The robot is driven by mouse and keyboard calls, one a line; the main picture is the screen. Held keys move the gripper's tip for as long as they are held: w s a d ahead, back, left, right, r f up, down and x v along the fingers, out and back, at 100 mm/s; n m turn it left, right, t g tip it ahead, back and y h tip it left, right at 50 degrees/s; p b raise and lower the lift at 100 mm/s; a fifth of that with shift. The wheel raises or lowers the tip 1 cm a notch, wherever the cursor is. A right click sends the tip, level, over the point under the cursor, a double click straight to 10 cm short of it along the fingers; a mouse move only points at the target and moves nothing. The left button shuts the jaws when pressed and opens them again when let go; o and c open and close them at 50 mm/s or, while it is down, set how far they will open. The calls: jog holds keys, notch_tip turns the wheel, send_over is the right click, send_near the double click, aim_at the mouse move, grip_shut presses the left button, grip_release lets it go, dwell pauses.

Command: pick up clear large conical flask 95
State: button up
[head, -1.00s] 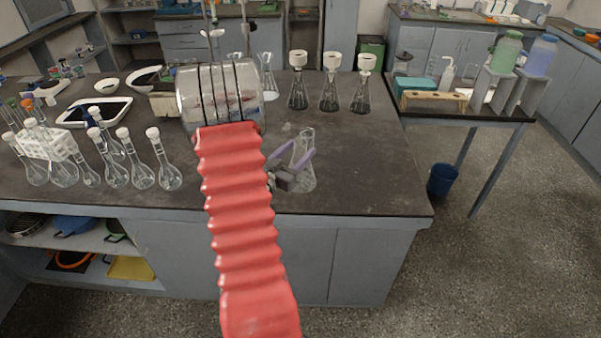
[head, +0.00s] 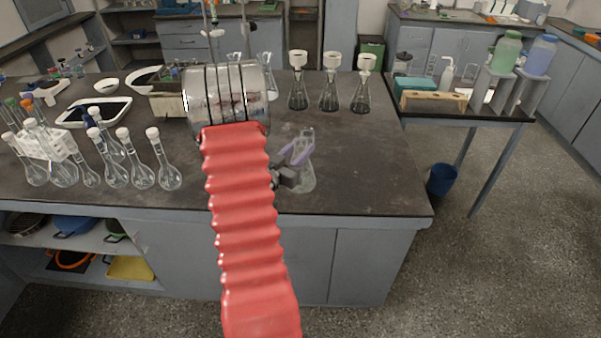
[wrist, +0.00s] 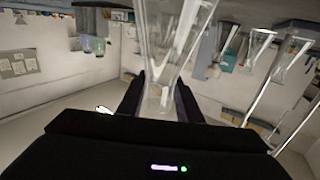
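The clear large conical flask (head: 305,179) stands upright near the front of the bench, to the right of my arm in the head view. My gripper (head: 299,152) is at its neck, with purple-edged fingers on either side. In the wrist view, which is upside down, the flask (wrist: 172,38) rises between the two dark fingers of my gripper (wrist: 160,98). The fingers press close against the narrow neck, with no clear gap on either side. The flask's base appears to rest on the bench.
Several funnel-topped flasks (head: 329,92) stand at the bench's back right. Several stoppered flasks (head: 116,170) crowd the left front. The bench (head: 375,170) is clear right of the flask.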

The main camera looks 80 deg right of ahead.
grip_shut()
jog(key=shift+r, duration=0.2)
dwell(0.6)
notch_tip(320, 180, up, 10)
jog(key=shift+f, duration=0.2)
dwell(0.8)
jog(key=shift+s, duration=0.15)
dwell(1.1)
